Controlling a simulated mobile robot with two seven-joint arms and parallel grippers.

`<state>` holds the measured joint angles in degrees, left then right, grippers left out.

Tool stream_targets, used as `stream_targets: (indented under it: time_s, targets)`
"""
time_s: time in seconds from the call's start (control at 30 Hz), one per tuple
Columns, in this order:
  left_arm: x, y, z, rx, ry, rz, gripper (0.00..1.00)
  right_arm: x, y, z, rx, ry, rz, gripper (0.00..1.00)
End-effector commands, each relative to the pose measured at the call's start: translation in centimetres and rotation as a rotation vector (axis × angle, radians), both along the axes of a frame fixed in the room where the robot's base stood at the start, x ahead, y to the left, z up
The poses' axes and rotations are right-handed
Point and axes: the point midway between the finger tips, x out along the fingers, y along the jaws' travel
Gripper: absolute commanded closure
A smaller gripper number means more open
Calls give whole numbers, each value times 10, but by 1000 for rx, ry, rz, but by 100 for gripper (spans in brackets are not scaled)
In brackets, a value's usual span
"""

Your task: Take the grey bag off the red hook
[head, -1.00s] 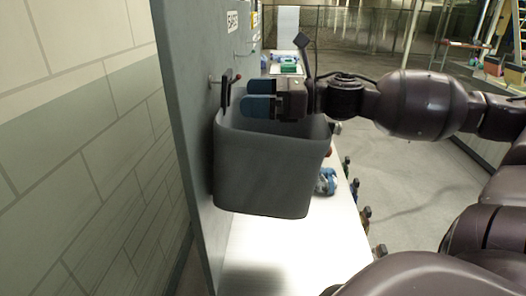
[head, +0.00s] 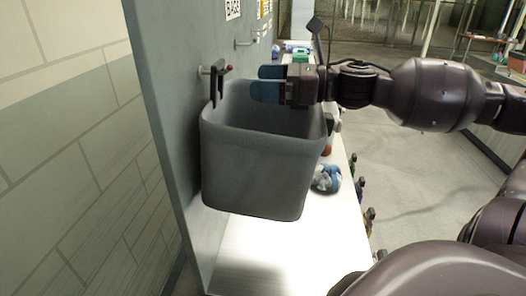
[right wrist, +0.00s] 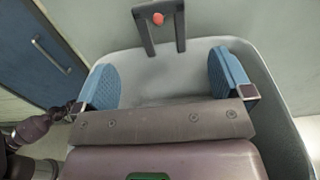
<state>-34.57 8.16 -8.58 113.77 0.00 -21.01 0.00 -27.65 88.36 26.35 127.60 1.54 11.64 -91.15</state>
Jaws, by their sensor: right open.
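The grey bag (head: 255,165) is an open-topped bin shape, hanging against the grey panel by a dark strap loop (head: 217,80). The red-tipped hook (head: 229,68) pokes out through the loop. In the right wrist view the red tip (right wrist: 158,18) shows inside the strap loop (right wrist: 147,30). My right gripper (head: 268,84) is open, with blue finger pads, over the bag's mouth just right of the strap. In the right wrist view its fingers (right wrist: 165,80) are spread wide, with the strap ahead between them and nothing held. My left gripper is not in view.
The grey panel (head: 165,100) stands along the left and carries another hook (head: 250,43) farther back. A white shelf (head: 285,255) below holds a blue-and-white item (head: 326,179) and several bottles. The floor at right is open.

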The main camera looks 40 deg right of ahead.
Motion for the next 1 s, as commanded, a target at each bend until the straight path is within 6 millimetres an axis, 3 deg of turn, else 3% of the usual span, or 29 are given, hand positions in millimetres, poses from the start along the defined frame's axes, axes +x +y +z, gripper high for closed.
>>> stream_targets:
  time_s: [0.6, 1.0]
  targets:
    - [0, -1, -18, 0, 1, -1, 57, 29, 25, -1, -1, -1, -1, 2]
    - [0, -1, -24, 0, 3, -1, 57, 36, 30, 0, -2, -1, -1, 2]
